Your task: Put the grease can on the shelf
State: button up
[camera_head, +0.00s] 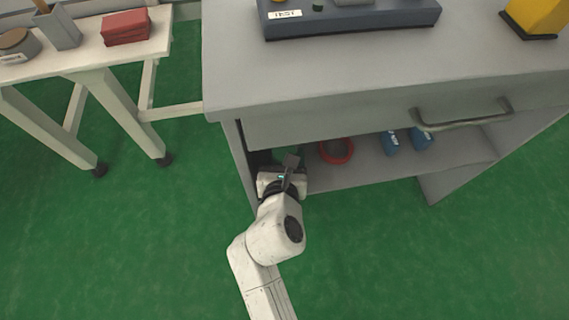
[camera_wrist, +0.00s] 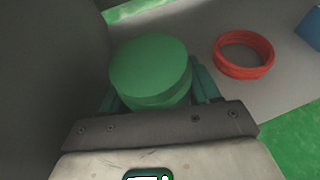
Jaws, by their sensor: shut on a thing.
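The grease can, a green round can (camera_wrist: 150,68), is between the fingers of my gripper (camera_wrist: 155,92) in the wrist view. My gripper is shut on it. In the head view my gripper (camera_head: 290,165) reaches under the grey workbench's drawer, at the left end of the lower shelf (camera_head: 400,168). The shelf also shows in the wrist view (camera_wrist: 200,22). The can is mostly hidden in the head view. I cannot tell whether its bottom touches the shelf.
A red ring-shaped coil (camera_head: 336,150) lies on the shelf to the right of my gripper, with blue objects (camera_head: 390,143) beyond it. The bench's left side panel (camera_head: 238,155) is close on the left. The drawer (camera_head: 370,122) hangs above. The green floor in front is clear.

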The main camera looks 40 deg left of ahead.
notch_tip(320, 180, down, 4)
jog(key=b, duration=0.3)
jog(key=shift+r, duration=0.35)
jog(key=o, duration=1)
jog(key=shift+c, duration=0.2)
